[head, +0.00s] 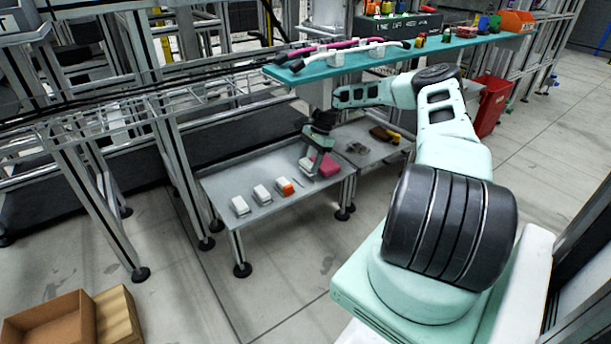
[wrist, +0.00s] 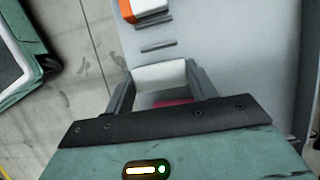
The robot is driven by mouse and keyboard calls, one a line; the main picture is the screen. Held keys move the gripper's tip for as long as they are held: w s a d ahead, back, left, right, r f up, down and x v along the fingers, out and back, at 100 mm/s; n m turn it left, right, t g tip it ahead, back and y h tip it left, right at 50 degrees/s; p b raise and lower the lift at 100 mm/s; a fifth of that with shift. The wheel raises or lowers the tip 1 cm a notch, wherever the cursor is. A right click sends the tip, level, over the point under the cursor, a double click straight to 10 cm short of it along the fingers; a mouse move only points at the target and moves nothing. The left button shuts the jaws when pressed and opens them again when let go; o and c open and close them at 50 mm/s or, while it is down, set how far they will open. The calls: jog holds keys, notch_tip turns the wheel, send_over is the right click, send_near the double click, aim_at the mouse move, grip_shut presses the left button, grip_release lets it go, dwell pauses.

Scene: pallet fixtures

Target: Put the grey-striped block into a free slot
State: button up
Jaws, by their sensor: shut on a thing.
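My gripper (head: 313,165) is low over the grey fixture table (head: 262,224), near its right end. In the wrist view my gripper (wrist: 159,82) is shut on a pale block (wrist: 160,75), which lies between its two fingers. No grey stripe can be made out on the visible part of this block. I cannot tell whether the block touches the table. Two thin dark bars (wrist: 157,47) stand on the table between my gripper and a white-and-orange block (wrist: 146,9).
Two white blocks (head: 240,206) and the white-and-orange block (head: 285,187) stand in a row left of my gripper. A pink block (head: 328,166) is close beside it on the right. A grey side table (head: 366,150) holds brown items. A teal shelf (head: 375,53) hangs above.

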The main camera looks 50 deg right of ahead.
aim_at(305, 171)
jog(key=shift+w+a, duration=0.15)
jog(key=shift+a, duration=0.4)
jog(key=f+b, duration=0.3)
jog(key=shift+a+f+b, duration=0.2)
jog(key=shift+f+b, duration=0.15)
jog(key=shift+r, duration=0.15)
jog(key=o, duration=1)
jog(key=p+v, duration=0.3)
jog(key=v, duration=0.2)
jog(key=shift+r+p, duration=0.25)
jog(key=shift+p, duration=0.15)
jog(key=s+d+p, duration=0.1)
jog(key=d, duration=0.3)
jog(key=d+p, duration=0.1)
jog(key=d, duration=0.2)
jog(key=s+d+p, duration=0.1)
jog(key=d+p, duration=0.1)
jog(key=d, duration=0.2)
jog(key=shift+s+d+f, duration=0.3)
jog(key=shift+s+d, duration=0.05)
jog(key=shift+s, duration=0.05)
